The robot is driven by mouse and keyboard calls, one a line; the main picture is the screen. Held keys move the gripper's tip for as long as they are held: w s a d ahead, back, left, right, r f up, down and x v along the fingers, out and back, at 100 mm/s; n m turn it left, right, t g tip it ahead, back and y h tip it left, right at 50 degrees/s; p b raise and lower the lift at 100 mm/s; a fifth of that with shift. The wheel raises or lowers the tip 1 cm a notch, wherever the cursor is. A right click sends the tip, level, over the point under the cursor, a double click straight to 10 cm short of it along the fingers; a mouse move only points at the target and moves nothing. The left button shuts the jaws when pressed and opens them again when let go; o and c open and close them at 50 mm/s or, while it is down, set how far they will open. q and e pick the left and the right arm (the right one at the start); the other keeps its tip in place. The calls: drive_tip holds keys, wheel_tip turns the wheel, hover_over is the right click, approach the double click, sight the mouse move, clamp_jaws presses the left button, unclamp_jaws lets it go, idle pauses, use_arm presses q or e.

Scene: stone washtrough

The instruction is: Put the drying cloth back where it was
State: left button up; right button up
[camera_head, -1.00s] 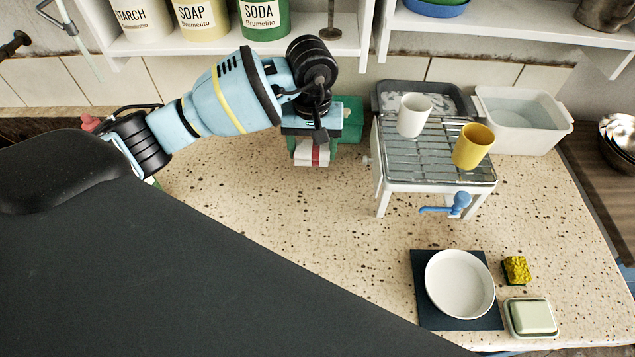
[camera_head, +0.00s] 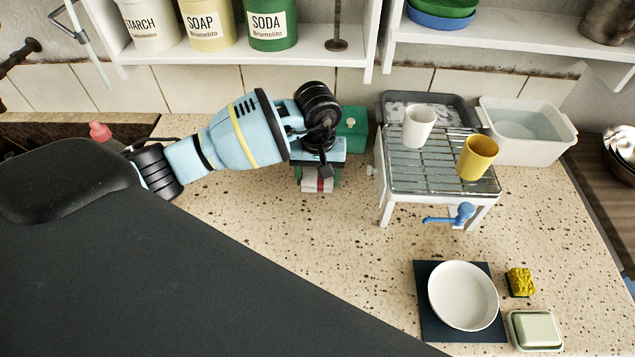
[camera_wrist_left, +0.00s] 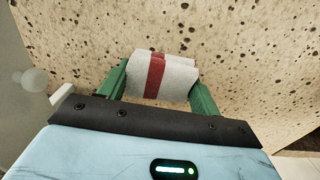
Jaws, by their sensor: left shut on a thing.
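The drying cloth (camera_head: 316,184) is white with a red stripe, folded. It hangs below my left gripper (camera_head: 318,174) over the speckled counter, left of the metal drying rack (camera_head: 425,178). In the left wrist view the cloth (camera_wrist_left: 178,78) is between the two green fingers of the left gripper (camera_wrist_left: 160,84), which is shut on it. I cannot tell whether the cloth touches the counter. The gripper body hides the cloth's upper part in the head view. My right gripper is not in view.
A green box (camera_head: 353,124) stands just behind the gripper. The rack holds a white cup (camera_head: 418,127) and a yellow cup (camera_head: 477,158). A white plate (camera_head: 463,297), a sponge (camera_head: 520,282) and a soap dish (camera_head: 536,331) are at front right. The counter's middle is clear.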

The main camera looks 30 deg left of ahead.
sight(318, 185)
use_arm(q)
drive_tip(key=shift+f, duration=1.4)
drive_tip(key=shift+f, duration=0.2)
drive_tip(key=o, duration=0.9)
drive_tip(key=shift+r, duration=0.1)
wheel_tip(318, 185, up, 12)
drive_tip(key=shift+r, duration=0.1)
